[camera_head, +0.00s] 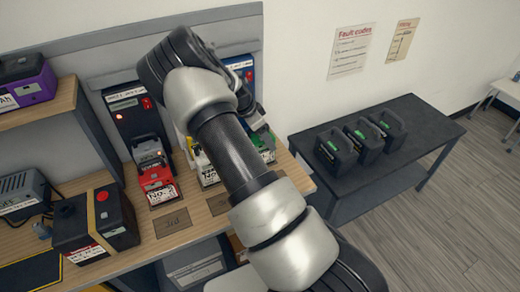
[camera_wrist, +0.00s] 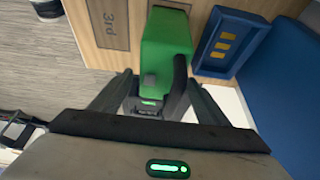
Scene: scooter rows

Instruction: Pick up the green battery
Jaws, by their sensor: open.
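The green battery (camera_wrist: 166,42) stands on the wooden bench top in the wrist view, with a dark handle and a small green light on its near side. In the head view only part of the green battery (camera_head: 265,147) shows, at the right end of the bench behind my arm. My gripper (camera_wrist: 158,90) is open, with one finger on each side of the battery's handle end. I cannot tell whether either finger touches it. In the head view my arm hides much of the gripper (camera_head: 254,118).
A red battery (camera_head: 157,180) and a white-and-yellow battery (camera_head: 207,168) stand left of my arm. A blue dock (camera_wrist: 228,42) is close beside the green battery. A black-and-red strapped box (camera_head: 95,222) sits at left. Dark batteries (camera_head: 362,140) stand on a separate black table (camera_head: 405,108).

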